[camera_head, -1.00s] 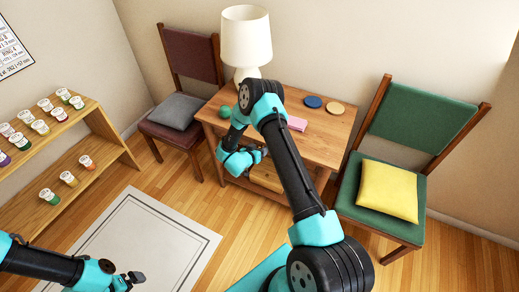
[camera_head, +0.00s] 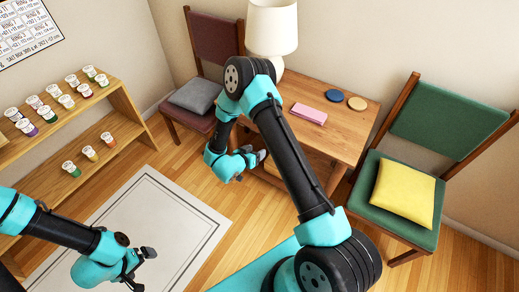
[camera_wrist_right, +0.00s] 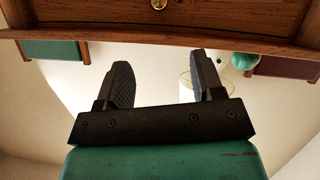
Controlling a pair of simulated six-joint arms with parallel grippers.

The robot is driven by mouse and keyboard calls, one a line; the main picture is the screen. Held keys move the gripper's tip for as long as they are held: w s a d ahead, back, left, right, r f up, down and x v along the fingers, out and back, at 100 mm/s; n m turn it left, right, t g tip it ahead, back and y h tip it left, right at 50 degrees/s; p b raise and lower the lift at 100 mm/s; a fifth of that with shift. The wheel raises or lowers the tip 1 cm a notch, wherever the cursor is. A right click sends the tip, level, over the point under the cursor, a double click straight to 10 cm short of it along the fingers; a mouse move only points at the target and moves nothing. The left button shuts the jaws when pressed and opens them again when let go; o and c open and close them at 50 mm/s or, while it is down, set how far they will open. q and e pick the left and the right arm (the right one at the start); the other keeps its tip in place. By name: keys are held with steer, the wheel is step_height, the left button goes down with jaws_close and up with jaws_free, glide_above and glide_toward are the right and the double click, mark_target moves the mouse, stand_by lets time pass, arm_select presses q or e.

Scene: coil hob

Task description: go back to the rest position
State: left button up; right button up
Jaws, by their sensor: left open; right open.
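My right gripper (camera_head: 252,158) is in front of the wooden side table (camera_head: 345,135), near its left front. In the right wrist view its two dark fingers (camera_wrist_right: 162,72) are apart with nothing between them. A drawer front with a brass knob (camera_wrist_right: 158,4) shows beyond them at the top edge. My left gripper (camera_head: 144,268) is low at the left, over the pale rug, open and empty.
A lamp (camera_head: 272,28), pink block (camera_head: 309,114) and two round coasters (camera_head: 333,95) are on the table. A shelf with jars (camera_head: 125,100) stands left.

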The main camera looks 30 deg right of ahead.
stand_by(0.6)
steer(key=s+a+f+n+g+y, duration=0.1)
steer(key=s+a+n+y, duration=0.3)
steer(key=s+y, duration=0.4)
steer(key=s+a+f+n+g+y, duration=0.1)
steer(key=s+a+n+g+y, duration=0.2)
steer(key=s+a+n+y, duration=0.2)
steer(key=s+a+y, duration=0.1)
steer(key=s+y, duration=0.2)
steer(key=s, duration=0.2)
steer(key=shift+a+f+y, duration=0.15)
steer(key=shift+y, duration=0.15)
